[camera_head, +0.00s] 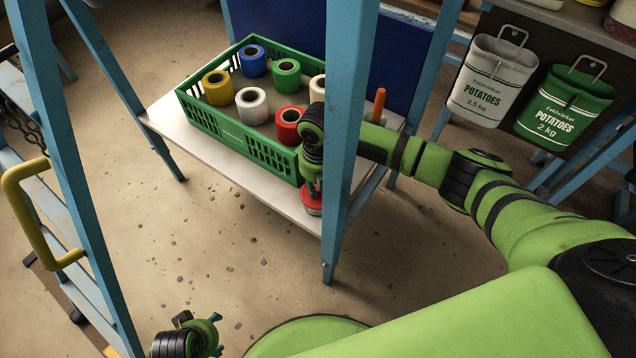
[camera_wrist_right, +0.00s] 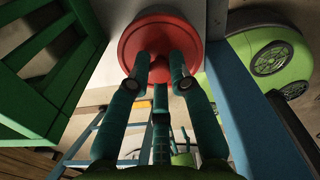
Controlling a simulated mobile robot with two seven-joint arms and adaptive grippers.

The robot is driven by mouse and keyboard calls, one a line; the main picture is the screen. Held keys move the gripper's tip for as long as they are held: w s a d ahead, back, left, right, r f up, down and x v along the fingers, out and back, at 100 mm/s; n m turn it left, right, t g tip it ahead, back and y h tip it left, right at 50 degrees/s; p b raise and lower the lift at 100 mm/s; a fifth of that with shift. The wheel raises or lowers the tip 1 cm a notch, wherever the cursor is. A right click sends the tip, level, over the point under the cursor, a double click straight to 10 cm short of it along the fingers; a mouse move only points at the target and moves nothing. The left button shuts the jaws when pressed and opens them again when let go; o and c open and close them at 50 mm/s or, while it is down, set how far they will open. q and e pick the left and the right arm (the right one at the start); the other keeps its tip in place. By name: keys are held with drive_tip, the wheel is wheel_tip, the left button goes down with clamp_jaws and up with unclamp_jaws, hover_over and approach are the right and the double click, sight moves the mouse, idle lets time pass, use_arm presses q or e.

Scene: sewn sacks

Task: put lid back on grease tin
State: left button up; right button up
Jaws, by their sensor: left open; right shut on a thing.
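The red round lid (camera_wrist_right: 135,40) fills the upper middle of the right wrist view, and the fingers of my right gripper (camera_wrist_right: 160,78) are closed at its centre. In the head view my right gripper (camera_head: 311,180) points down at the front edge of the white shelf, just right of the green crate. A small red round thing (camera_head: 312,204) shows beneath it there. I cannot make out the grease tin apart from the lid, nor whether the lid touches it. My left gripper (camera_head: 205,335) is open and empty, low over the floor.
The green crate (camera_head: 225,135) holds several tape rolls, including a blue roll (camera_head: 252,60) and a yellow roll (camera_head: 217,88). A blue post (camera_head: 345,140) stands right beside my right gripper. An orange-handled tool (camera_head: 378,105) is behind it. Potato sacks (camera_head: 492,75) hang at right.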

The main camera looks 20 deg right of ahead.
idle(0.3)
drive_tip(key=o, duration=0.8)
drive_tip(key=o, duration=0.4)
drive_tip(key=shift+o, duration=0.2)
drive_tip(key=shift+r, duration=0.1)
drive_tip(key=shift+r+p, duration=3.4)
drive_tip(key=shift+p, duration=0.5)
